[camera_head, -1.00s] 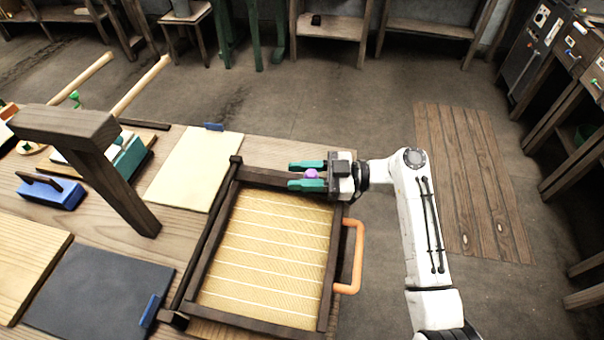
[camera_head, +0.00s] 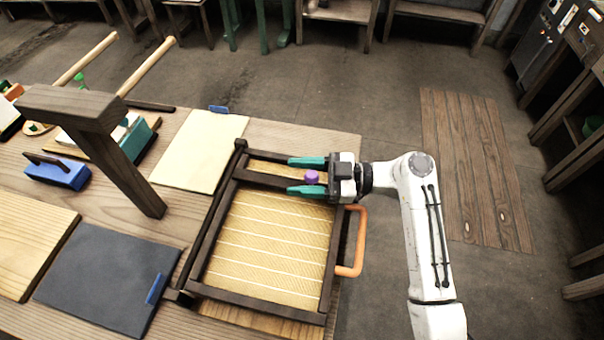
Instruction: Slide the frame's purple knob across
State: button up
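The dark wooden frame (camera_head: 256,308) with pale ribbed mesh lies on the bench. A dark crossbar (camera_head: 268,181) spans its far part, with a strip of mesh showing beyond it. The purple knob (camera_head: 312,177) stands at the crossbar's right end. My gripper (camera_head: 307,176) reaches in from the right with its two teal fingers spread, one on the far side and one on the near side of the knob. A gap shows between the knob and the far finger. The near finger is close to the knob; I cannot tell whether they touch.
An orange handle (camera_head: 359,245) sticks out from the frame's right side, near my arm. A dark wooden post (camera_head: 125,170) rises at the left. A pale board (camera_head: 200,150) and a dark panel (camera_head: 105,280) lie left of the frame. Floor is free at the right.

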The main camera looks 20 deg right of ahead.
jog(key=b+v, duration=0.2)
jog(key=v, duration=0.9)
dwell(0.4)
